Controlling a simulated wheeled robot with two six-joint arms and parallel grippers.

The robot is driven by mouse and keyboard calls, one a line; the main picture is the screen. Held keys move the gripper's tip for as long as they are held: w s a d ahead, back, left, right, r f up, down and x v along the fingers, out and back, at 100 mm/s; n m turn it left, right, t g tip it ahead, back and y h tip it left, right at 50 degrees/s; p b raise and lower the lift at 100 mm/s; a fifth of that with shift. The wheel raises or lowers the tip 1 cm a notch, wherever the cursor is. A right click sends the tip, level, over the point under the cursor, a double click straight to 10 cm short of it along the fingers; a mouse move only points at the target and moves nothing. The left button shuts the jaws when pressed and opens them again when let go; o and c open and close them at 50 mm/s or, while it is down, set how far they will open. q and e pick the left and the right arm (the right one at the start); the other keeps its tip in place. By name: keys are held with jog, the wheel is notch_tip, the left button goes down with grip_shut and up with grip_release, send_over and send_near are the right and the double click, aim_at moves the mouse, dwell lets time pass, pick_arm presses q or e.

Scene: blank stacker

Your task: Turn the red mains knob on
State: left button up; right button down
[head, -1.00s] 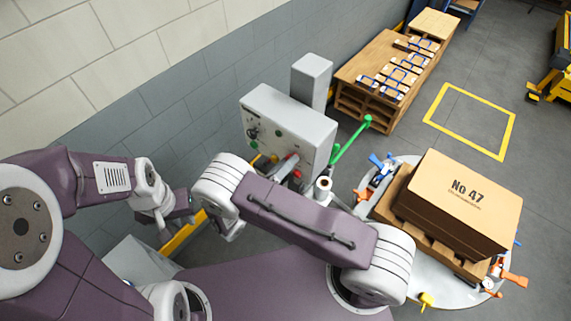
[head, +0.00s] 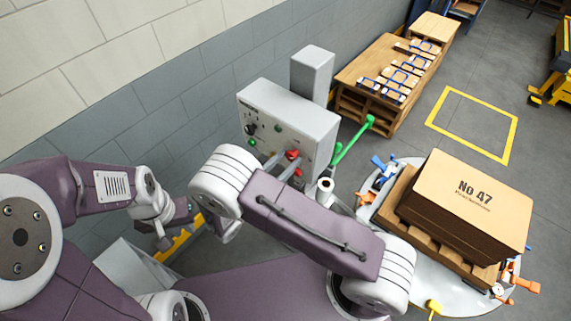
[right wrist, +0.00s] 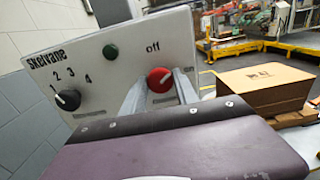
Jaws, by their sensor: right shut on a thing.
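The red mains knob (right wrist: 160,79) is on the face of a grey control panel (right wrist: 70,125), below the word "off" in the right wrist view. In the head view the knob (head: 292,154) is partly covered by my right gripper. My right gripper (right wrist: 160,88) has one grey finger on each side of the knob and is shut on it. A pale mark on the knob appears to tilt up and right, away from "off". My left gripper (head: 176,226) hangs away from the panel at the left; its finger gap is unclear.
The panel also has a black selector knob (right wrist: 68,100) and a green button (right wrist: 110,51). A green lever (head: 352,140) stands right of the panel. A round table (head: 400,277) bears a pallet and the "No 47" box (head: 465,205). A wall is at the left.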

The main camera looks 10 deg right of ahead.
jog(key=m+b, duration=0.1)
jog(key=m, duration=0.1)
jog(key=m+b, duration=0.1)
jog(key=m, duration=0.1)
jog(key=shift+f+b, duration=0.3)
jog(key=shift+b, duration=0.1)
jog(key=shift+r+m+b, duration=0.1)
jog(key=shift+m+b, duration=0.7)
jog(key=shift+m, duration=0.6)
jog(key=shift+r, duration=0.1)
